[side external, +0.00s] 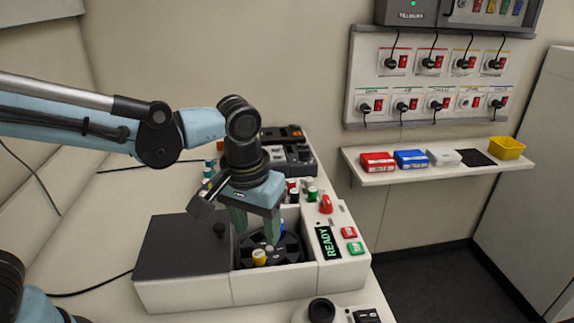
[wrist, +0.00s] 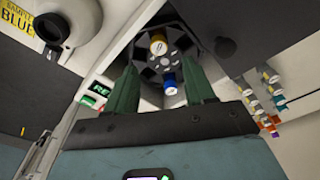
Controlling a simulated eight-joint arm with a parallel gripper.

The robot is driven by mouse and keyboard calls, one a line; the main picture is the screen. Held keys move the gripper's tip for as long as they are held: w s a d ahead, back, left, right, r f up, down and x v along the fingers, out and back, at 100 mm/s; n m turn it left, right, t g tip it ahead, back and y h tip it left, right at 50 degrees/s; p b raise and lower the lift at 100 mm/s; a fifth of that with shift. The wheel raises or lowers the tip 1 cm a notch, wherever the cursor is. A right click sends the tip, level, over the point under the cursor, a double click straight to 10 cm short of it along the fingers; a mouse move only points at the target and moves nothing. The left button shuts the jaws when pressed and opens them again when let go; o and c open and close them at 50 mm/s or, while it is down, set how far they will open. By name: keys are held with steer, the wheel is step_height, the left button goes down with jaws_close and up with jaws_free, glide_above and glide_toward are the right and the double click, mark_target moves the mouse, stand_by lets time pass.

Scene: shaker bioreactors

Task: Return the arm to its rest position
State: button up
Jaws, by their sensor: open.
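My gripper (side external: 255,228) is open, its two green fingers pointing down over the open chamber of the white machine (side external: 185,291). In the wrist view my gripper (wrist: 160,68) shows both fingers apart, with nothing held between them. Below is a black rotor (side external: 290,250) with a yellow-capped tube (side external: 259,257) in it. The wrist view shows the yellow-capped tube (wrist: 157,46) and a blue-capped tube (wrist: 170,88) on opposite sides of the rotor. I cannot tell the exact gap between fingertips and rotor.
The machine's dark lid (side external: 182,245) sits left of the chamber; its display (side external: 327,242) reads READY. Behind stand coloured tubes and a dark device (side external: 287,158). A wall shelf (side external: 440,170) holds red, blue, white and yellow boxes. The space above the machine's right side looks free.

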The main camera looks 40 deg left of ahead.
steer(key=shift+a, duration=0.1)
steer(key=shift+a+r, duration=0.2)
steer(key=shift+a, duration=0.15)
steer(key=a+t, duration=0.1)
steer(key=a, duration=0.1)
steer(key=s+a+r+t, duration=0.1)
steer(key=a, duration=0.2)
steer(key=shift+s+a+r+t+h, duration=0.15)
steer(key=shift+a+t+h, duration=0.2)
steer(key=shift+t+h, duration=0.05)
steer(key=s+a+t, duration=0.1)
steer(key=a, duration=0.1)
steer(key=s+a+m+t, duration=0.1)
steer(key=a, duration=0.1)
steer(key=s+a+m+t, duration=0.1)
steer(key=a, duration=0.1)
steer(key=shift+a+f+y, duration=0.25)
steer(key=shift+a+y, duration=0.05)
steer(key=shift+a, duration=0.05)
steer(key=shift+c, duration=0.4)
